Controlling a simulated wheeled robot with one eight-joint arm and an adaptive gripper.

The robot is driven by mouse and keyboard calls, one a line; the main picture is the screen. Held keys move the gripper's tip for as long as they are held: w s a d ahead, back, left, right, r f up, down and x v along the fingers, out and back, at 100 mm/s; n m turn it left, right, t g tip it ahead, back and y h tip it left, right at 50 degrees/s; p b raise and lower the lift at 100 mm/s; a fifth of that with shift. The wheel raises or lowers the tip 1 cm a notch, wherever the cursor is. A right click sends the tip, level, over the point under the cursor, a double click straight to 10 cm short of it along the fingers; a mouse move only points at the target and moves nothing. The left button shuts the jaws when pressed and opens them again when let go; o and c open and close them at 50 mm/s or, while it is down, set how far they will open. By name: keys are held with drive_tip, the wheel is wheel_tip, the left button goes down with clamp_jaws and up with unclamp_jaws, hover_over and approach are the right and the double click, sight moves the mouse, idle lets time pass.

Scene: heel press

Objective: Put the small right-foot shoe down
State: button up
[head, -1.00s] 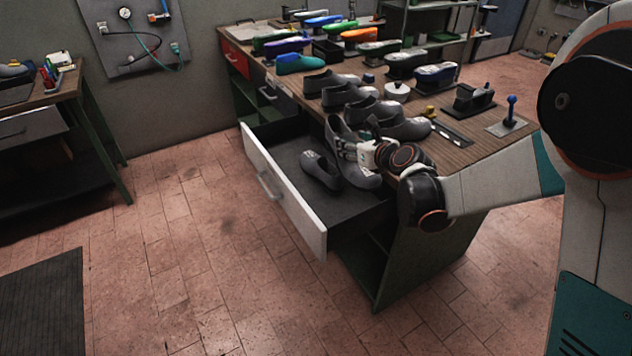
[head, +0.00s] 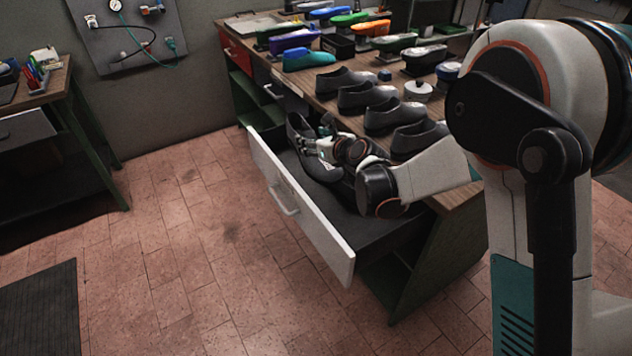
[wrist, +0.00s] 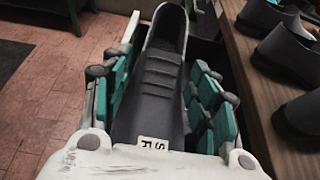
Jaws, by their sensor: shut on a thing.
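The small right-foot shoe (wrist: 160,85) is dark grey, with ridges across its upper and a white tag marked S and R. My gripper (wrist: 165,100) is shut on it, with teal finger pads on both sides. Its heel opening points away from my wrist. In the head view the shoe (head: 297,128) is at the far part of the open drawer (head: 318,228), inside its outline. I cannot tell whether its sole touches the drawer floor.
Several grey shoes (head: 368,99) stand in a row on the wooden bench top (head: 325,103) to the right of the drawer. Coloured shoe forms (head: 310,60) stand behind. The white drawer front (head: 290,200) borders the left side. The tiled floor beyond is clear.

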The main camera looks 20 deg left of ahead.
wheel_tip(320, 180, down, 14)
drive_tip(key=b, duration=0.4)
drive_tip(key=shift+b, duration=0.35)
drive_tip(key=shift+f, duration=0.65)
drive_tip(key=o, duration=1.5)
drive_tip(key=shift+r, duration=0.1)
drive_tip(key=shift+r+p+v, duration=0.25)
drive_tip(key=shift+p+v, duration=0.8)
drive_tip(key=shift+v, duration=2.05)
drive_tip(key=shift+r+p+v, duration=0.2)
drive_tip(key=shift+p+v, duration=0.8)
drive_tip(key=shift+v, duration=2.15)
drive_tip(key=shift+w+a, duration=0.15)
drive_tip(key=shift+a, duration=0.05)
